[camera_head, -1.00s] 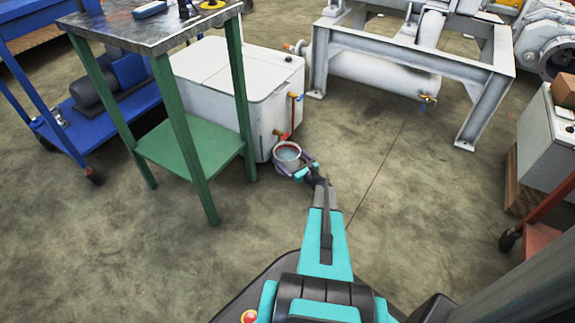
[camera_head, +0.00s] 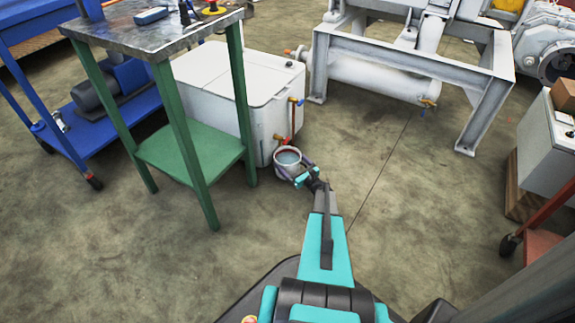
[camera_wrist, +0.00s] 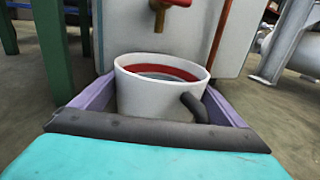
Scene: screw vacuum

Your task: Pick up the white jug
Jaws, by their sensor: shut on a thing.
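The white jug (camera_head: 286,163) stands upright on the floor at the front of the white tank, below a brass tap. In the wrist view the jug (camera_wrist: 155,98) is close and central, with a dark handle toward me, a red band inside the rim and greyish contents. My gripper (camera_head: 290,173) reaches the jug from the near right. Its purple fingers (camera_wrist: 93,100) lie along both sides of the jug and are shut on it. The jug's base is hidden by the gripper in the wrist view.
The white tank (camera_head: 262,115) with its red pipe and brass tap (camera_wrist: 171,5) is right behind the jug. A green-legged table (camera_head: 187,150) stands close on the left. A grey steel frame (camera_head: 400,52) is at the back right.

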